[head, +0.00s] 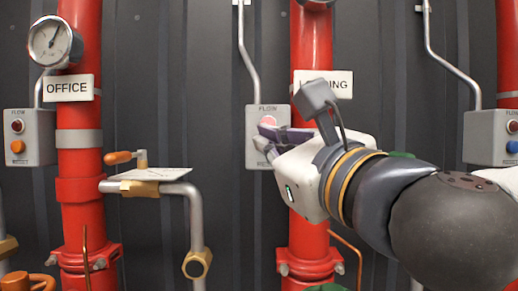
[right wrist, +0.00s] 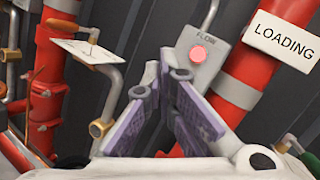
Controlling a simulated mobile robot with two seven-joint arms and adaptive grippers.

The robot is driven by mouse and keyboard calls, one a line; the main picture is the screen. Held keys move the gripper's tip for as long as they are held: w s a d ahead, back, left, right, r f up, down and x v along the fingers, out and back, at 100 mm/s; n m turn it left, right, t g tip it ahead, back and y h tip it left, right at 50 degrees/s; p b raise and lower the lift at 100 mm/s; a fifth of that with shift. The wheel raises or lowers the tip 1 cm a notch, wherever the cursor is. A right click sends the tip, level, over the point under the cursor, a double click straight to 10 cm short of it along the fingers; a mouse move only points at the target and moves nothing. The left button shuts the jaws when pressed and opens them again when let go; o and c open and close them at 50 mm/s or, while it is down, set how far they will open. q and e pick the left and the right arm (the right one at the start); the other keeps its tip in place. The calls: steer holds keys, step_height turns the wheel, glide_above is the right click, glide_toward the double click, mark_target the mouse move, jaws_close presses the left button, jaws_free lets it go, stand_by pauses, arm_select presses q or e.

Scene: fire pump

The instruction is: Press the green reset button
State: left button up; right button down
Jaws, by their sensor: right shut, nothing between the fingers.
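The grey FLOW box (head: 252,122) in the middle hangs beside the red LOADING pipe. Its red lamp (head: 269,121) looks bright, and it also shows in the right wrist view (right wrist: 198,53). No green button shows in either view; the lower part of this box is covered by my right gripper (head: 263,141). That gripper is shut and empty, its purple-padded fingers pointing at the box's lower half. In the right wrist view its fingertips (right wrist: 166,73) meet just below the lamp. I cannot tell whether they touch the box. My left gripper is not in view.
A left FLOW box has an orange button (head: 17,146); a right one has a blue button (head: 512,147). Red pipes (head: 80,150) stand upright along the dark wall. An orange-handled valve (head: 120,157) and a gauge (head: 50,42) are at the left.

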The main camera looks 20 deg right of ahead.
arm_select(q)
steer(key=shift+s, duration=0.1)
arm_select(e)
steer(key=shift+s+d, duration=0.1)
steer(key=shift+s, duration=0.05)
